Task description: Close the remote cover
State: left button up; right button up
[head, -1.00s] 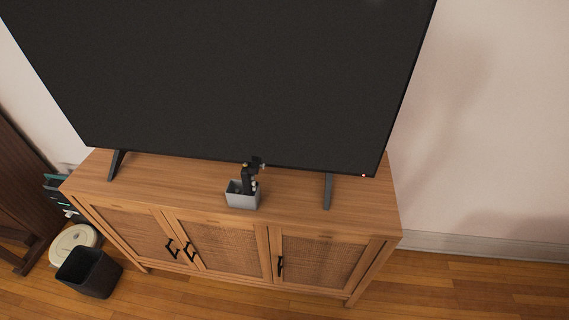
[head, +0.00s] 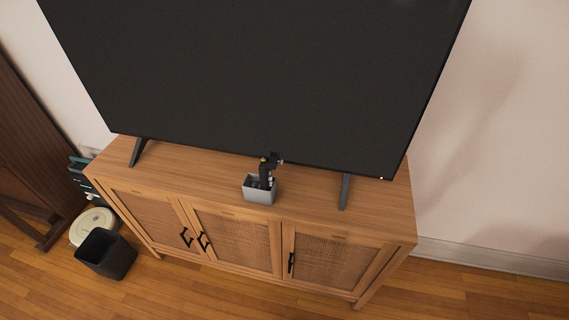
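A small grey box (head: 259,190) stands on top of the wooden cabinet (head: 310,196), in front of the television. Dark upright items (head: 266,171) stick out of the box. They are too small to tell whether one is a remote or has a cover. Neither of my grippers shows in the head view.
A large television (head: 250,80) stands on the cabinet on two dark feet. A black bin (head: 106,254) and a round pale device (head: 93,227) are on the floor at the left. Wooden floor is clear in front of the cabinet. A dark wooden piece (head: 30,150) stands at the far left.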

aim_at(275, 158)
jog(key=k, duration=0.45)
jog(key=u, duration=1.9)
jog(key=i, duration=1.25)
jog(key=z, duration=2.5)
